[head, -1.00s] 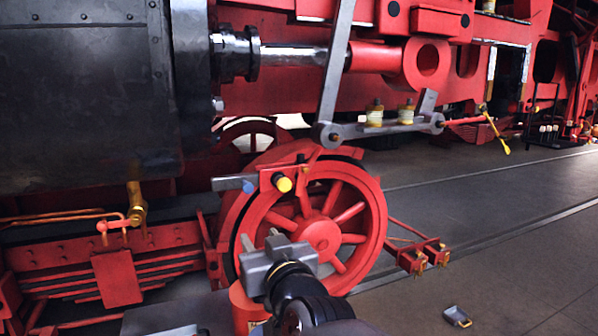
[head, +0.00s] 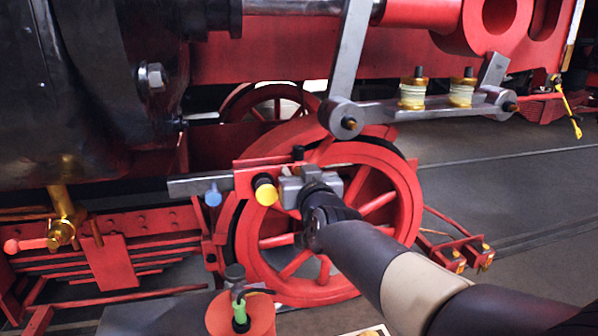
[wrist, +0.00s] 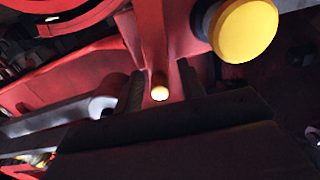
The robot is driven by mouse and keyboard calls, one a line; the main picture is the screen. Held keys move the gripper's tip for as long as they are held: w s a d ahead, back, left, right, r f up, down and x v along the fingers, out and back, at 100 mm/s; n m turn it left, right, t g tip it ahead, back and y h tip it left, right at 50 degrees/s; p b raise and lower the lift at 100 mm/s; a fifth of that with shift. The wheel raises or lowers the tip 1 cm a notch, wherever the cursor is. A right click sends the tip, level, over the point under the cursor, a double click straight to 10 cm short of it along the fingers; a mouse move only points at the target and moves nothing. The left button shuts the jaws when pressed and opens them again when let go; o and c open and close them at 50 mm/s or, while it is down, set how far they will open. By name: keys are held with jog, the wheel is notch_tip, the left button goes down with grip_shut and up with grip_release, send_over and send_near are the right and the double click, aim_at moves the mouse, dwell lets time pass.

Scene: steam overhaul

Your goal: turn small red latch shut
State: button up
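My gripper (head: 300,188) is in front of the upper part of the red spoked wheel, just right of a yellow round knob (head: 265,191). In the wrist view, its two dark fingers (wrist: 161,92) are apart, with a narrow red bar between them that appears to be the small red latch (wrist: 150,45). A small round pale tip (wrist: 160,92) shows at the bar's near end. I cannot tell whether the fingers touch it. In the head view the gripper hides most of the latch. The yellow knob (wrist: 245,30) is large at upper right in the wrist view.
A blue knob (head: 213,195) sits on a grey bar left of the yellow knob. A grey rod (head: 400,112) with two yellow-capped jars (head: 413,92) crosses above. A red can (head: 240,315) stands below. A red-handled brass valve (head: 62,232) is at left. Open floor lies at right.

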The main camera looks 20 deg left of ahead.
jog(key=shift+w, duration=0.1)
jog(key=shift+c, duration=0.4)
jog(key=c, duration=0.7)
jog(key=shift+c, duration=0.2)
jog(key=shift+f+m+b, duration=0.2)
jog(key=shift+m+b, duration=0.1)
jog(key=shift+b, duration=0.15)
grip_shut()
jog(key=shift+w+d+f+m+b, duration=0.25)
jog(key=shift+d+f+m+b, duration=0.25)
jog(key=shift+m+b, duration=1.7)
jog(key=shift+w+d+f+m+b, duration=0.25)
jog(key=shift+f+m+b, duration=0.5)
jog(key=shift+m+b, duration=1.5)
jog(key=shift+w+d+f+m+b, duration=0.4)
jog(key=shift+m+b, duration=0.75)
jog(key=shift+m, duration=2.1)
jog(key=shift+s+f, duration=0.15)
jog(key=shift+f, duration=0.1)
